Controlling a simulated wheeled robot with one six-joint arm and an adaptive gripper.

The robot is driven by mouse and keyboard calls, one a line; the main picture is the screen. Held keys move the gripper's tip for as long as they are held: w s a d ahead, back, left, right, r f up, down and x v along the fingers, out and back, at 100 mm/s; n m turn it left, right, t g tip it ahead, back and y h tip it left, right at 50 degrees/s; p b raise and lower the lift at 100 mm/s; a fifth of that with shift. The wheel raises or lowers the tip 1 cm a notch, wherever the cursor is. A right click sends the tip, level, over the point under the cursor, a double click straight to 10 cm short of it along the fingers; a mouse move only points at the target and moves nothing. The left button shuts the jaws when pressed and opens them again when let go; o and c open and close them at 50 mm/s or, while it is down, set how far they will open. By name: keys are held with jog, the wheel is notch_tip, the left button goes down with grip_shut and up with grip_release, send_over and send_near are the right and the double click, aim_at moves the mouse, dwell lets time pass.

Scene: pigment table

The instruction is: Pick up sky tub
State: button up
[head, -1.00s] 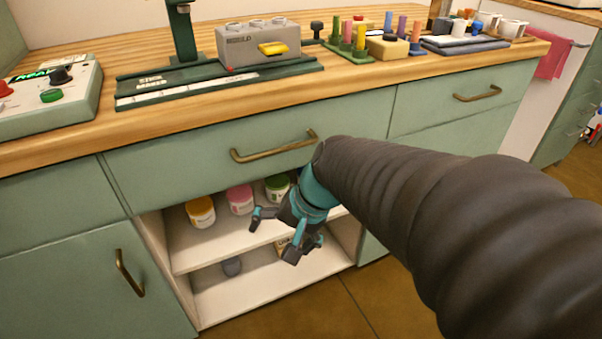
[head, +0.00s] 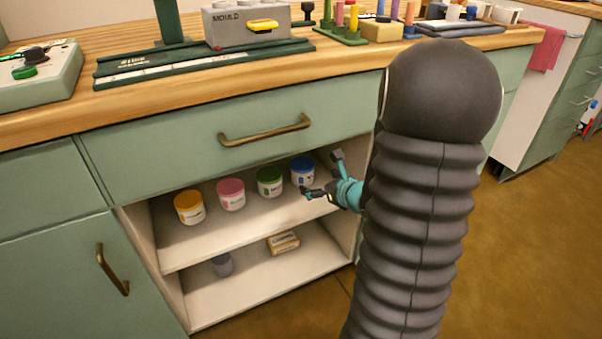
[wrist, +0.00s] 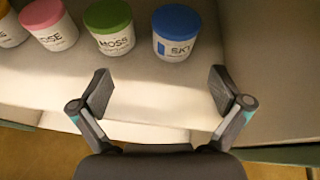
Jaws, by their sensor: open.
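The sky tub (head: 302,170) is white with a blue lid and stands upright at the right end of the row on the upper shelf. In the wrist view the sky tub (wrist: 175,34) shows part of its label, "SKY", ahead of my fingers and right of centre between them. My gripper (head: 321,175) is at the shelf's right side, close to the sky tub. In the wrist view my gripper (wrist: 160,92) has its fingers wide apart with nothing between them. A gap of bare shelf lies between the fingertips and the tub.
A drawer with a brass handle (head: 265,130) is above the opening.

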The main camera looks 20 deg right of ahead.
aim_at(301, 161)
jog(key=shift+w+d+f+m+h, duration=0.1)
jog(key=shift+d+f+m+h, duration=0.15)
jog(key=shift+d+m, duration=0.2)
jog(key=shift+w+d+f+m+h, duration=0.15)
jog(key=shift+d+m+h, duration=0.15)
jog(key=shift+d, duration=0.25)
jog(key=x, duration=0.8)
jog(key=shift+w, duration=0.1)
jog(key=shift+a+b+x, duration=0.15)
jog(key=shift+x, duration=1.2)
jog(key=shift+a+b+x, duration=0.15)
jog(key=shift+a+x, duration=0.05)
jog(key=shift+x, duration=1.1)
jog(key=shift+r, duration=0.15)
jog(key=c, duration=1.4)
jog(key=shift+c, duration=0.2)
jog(key=shift+r, duration=0.1)
jog(key=shift+r, duration=0.6)
notch_tip(301, 161, up, 2)
jog(key=shift+r, duration=0.15)
jog(key=s+d, duration=0.1)
jog(key=s, duration=1.7)
